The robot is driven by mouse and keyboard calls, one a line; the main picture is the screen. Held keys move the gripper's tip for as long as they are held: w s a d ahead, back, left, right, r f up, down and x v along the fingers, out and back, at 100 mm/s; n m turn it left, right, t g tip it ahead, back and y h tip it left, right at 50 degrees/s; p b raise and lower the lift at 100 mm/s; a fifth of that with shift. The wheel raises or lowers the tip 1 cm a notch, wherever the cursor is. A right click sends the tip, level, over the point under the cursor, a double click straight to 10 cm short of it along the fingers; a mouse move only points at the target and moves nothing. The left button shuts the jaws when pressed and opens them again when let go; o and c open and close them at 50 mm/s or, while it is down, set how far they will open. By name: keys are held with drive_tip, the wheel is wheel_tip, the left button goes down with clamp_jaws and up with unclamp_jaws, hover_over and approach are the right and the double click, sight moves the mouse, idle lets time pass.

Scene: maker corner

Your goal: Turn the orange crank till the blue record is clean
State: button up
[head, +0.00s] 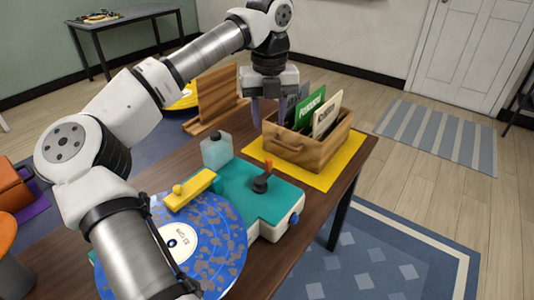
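The blue record (222,262) lies at the lower left on the teal cleaning machine (285,197), with grey-brown patches of dirt over it and a pale label; my arm hides part of it. The orange crank (268,166) is a small upright orange handle on a black hub on top of the machine. A yellow arm (190,189) reaches over the record's far edge. My gripper (269,112) points down, fingers apart, with nothing seen between them. It is beyond the crank, beside the wooden crate, and not touching the crank.
A wooden crate (298,154) of record sleeves stands on a yellow mat (330,178) close to my gripper. A pale translucent tank (217,149) and a wooden stand (214,98) stand behind the machine. A blue knob (294,219) is on the machine's side. The table's right edge is near.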

sight(269, 159)
wheel_tip(269, 159, down, 13)
drive_tip(key=shift+s+f+p, duration=0.1)
drive_tip(key=shift+p, duration=0.55)
clamp_jaws()
